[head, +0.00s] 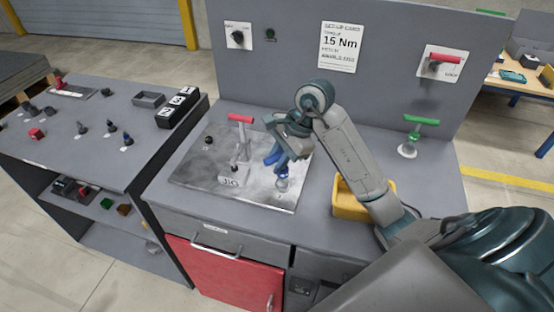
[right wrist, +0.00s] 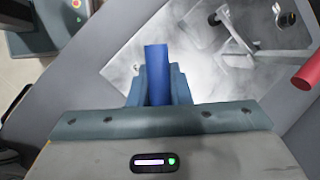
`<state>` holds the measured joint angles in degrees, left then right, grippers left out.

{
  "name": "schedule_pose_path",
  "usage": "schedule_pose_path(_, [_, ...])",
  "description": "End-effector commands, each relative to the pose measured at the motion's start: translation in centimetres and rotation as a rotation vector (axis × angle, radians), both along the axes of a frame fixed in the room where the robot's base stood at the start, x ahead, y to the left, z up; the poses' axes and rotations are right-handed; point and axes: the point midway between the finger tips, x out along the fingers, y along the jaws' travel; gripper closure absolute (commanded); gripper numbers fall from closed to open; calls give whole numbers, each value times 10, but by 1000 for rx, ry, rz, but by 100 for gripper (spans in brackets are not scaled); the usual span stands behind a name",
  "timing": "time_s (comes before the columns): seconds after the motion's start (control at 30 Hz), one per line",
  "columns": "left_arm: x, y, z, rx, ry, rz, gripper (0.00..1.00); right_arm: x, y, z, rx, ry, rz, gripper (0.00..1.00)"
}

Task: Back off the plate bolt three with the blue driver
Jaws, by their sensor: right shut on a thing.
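The blue driver (right wrist: 157,72) is held between the fingers of my right gripper (right wrist: 154,88), which is shut on its handle. In the head view my right gripper (head: 279,156) is over the right part of the shiny metal plate (head: 205,165). A small bright metal piece (head: 282,184) shows just below the fingers, near a small numbered mark. I cannot tell whether it is a bolt head or whether the driver touches it. A red-handled clamp (head: 240,140) stands on the plate to the left, by a block with a number. My left gripper is not in view.
A yellow bin (head: 350,202) sits right of the plate, behind my right arm. A green-handled clamp (head: 417,130) stands at the back right. A side bench (head: 85,145) at left holds small tools and a black numbered block (head: 182,108).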

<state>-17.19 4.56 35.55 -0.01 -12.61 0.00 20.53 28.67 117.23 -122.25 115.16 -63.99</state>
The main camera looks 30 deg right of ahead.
Motion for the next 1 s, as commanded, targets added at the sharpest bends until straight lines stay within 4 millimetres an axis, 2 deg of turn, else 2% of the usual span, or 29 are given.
schedule_pose_path(0.27, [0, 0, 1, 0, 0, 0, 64, 0, 1, 0, 1, 0, 3, 100])
schedule_pose_path(1.0, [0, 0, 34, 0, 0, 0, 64, -3, 1, 2, 1, 1, 200, 100])
